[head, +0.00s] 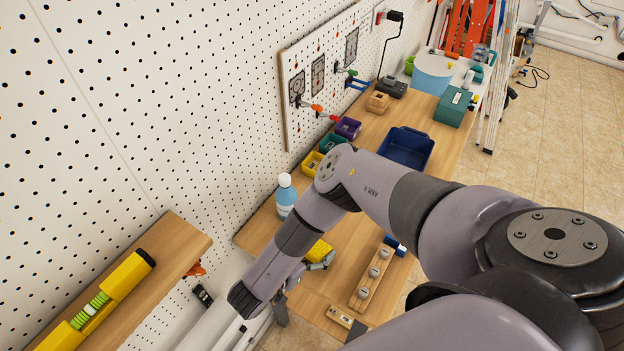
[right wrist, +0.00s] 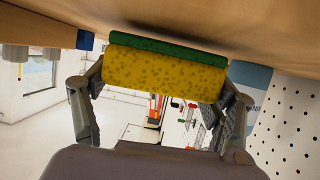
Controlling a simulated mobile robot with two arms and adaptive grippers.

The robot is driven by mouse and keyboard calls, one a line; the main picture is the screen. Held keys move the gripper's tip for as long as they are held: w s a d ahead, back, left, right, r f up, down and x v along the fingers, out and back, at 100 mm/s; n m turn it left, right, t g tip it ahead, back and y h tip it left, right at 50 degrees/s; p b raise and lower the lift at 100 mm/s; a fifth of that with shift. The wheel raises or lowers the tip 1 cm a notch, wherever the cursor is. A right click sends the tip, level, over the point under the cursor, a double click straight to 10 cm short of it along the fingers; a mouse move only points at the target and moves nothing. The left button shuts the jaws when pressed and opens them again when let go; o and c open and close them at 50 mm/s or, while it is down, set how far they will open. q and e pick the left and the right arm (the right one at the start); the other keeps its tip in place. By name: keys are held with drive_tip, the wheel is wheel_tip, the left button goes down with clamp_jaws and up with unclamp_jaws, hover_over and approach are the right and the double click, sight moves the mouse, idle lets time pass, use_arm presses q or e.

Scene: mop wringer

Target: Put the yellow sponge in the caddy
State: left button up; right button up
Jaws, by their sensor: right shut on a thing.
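The yellow sponge (head: 319,250) shows in the head view above the wooden workbench, partly hidden by my right arm. In the right wrist view the sponge (right wrist: 165,76) has a green layer along one long side and lies between both fingers. My right gripper (right wrist: 162,88) is shut on it, close to the wooden surface; I cannot tell whether the sponge touches that surface. In the head view my right gripper (head: 318,262) is mostly hidden behind its own arm. A dark blue open bin (head: 428,155), likely the caddy, stands farther back on the bench. My left gripper is not in view.
A wooden block with metal knobs (head: 371,277) lies to the right of the sponge. Small coloured bins (head: 348,127) line the pegboard side. A teal box (head: 454,106) stands behind the blue bin.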

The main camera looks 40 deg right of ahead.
drive_tip(key=shift+f, duration=0.25)
drive_tip(key=shift+f, duration=0.2)
drive_tip(key=o, duration=0.9)
drive_tip(key=shift+o, duration=0.2)
